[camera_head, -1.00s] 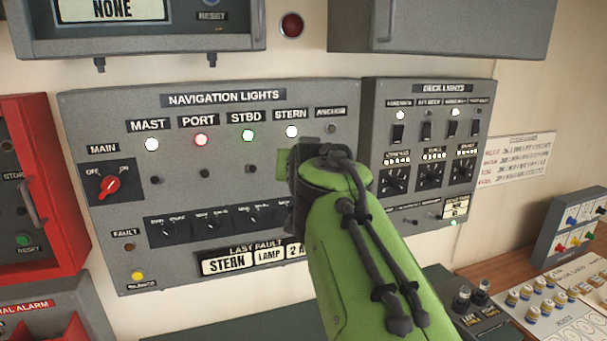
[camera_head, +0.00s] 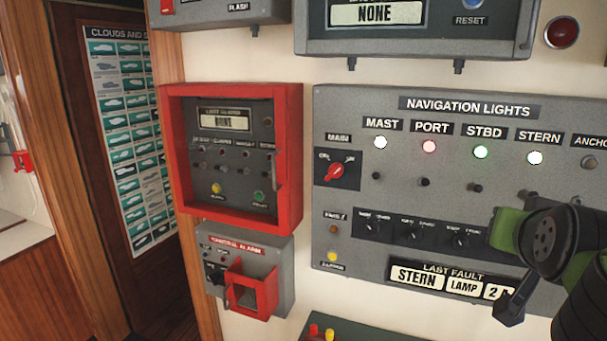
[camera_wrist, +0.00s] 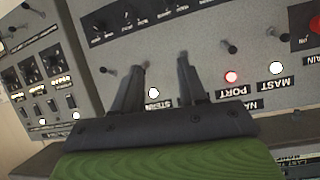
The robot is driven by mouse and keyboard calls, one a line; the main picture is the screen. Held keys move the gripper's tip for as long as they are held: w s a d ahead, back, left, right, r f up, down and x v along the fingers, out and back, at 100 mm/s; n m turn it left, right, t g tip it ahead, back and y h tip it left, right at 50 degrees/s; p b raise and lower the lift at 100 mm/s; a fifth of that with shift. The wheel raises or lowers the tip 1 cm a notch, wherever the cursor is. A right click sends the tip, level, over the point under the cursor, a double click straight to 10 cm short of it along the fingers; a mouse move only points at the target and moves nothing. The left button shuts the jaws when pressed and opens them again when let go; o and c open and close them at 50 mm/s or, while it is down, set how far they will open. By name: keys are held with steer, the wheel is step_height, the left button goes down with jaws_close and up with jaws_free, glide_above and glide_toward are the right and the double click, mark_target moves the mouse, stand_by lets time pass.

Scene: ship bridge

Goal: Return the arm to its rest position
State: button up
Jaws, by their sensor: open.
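My green arm shows at the lower right of the head view, in front of the right part of the navigation lights panel (camera_head: 400,190). My gripper (camera_head: 512,305) is partly seen there as a dark finger pointing down. In the wrist view my gripper (camera_wrist: 160,72) is open, with two dark fingers apart and nothing between them but the panel behind. The panel shows tilted in that view. The MAST (camera_head: 380,142), PORT (camera_head: 429,146), STBD (camera_head: 481,152) and STERN (camera_head: 535,158) lamps are lit. I cannot tell the gap between gripper and panel.
A red-framed alarm box (camera_head: 230,150) and a general alarm box (camera_head: 248,272) jut from the wall at the left. A grey box (camera_head: 415,40) hangs above the panel. A doorway with a cloud poster (camera_head: 130,130) is at far left. A dark console (camera_head: 365,330) shows at the bottom.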

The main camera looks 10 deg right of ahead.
steer(key=s+a+f+n+g+y, duration=0.1)
steer(key=s+a+f+n+y, duration=0.1)
steer(key=s+a+f, duration=0.2)
steer(key=s+a+f+n+g+y+b, duration=0.1)
steer(key=s+a+f, duration=0.4)
steer(key=a+f, duration=0.5)
steer(key=s+a+f+n+g+y+b, duration=0.1)
steer(key=s+a+f+n+g+y, duration=0.2)
steer(key=a+f, duration=0.4)
step_height(320, 180, down, 3)
steer(key=shift+s+f+n+y, duration=0.15)
steer(key=shift+s+n+y, duration=0.35)
steer(key=shift+s+n, duration=0.35)
steer(key=shift+w, duration=0.1)
steer(key=shift+d, duration=0.1)
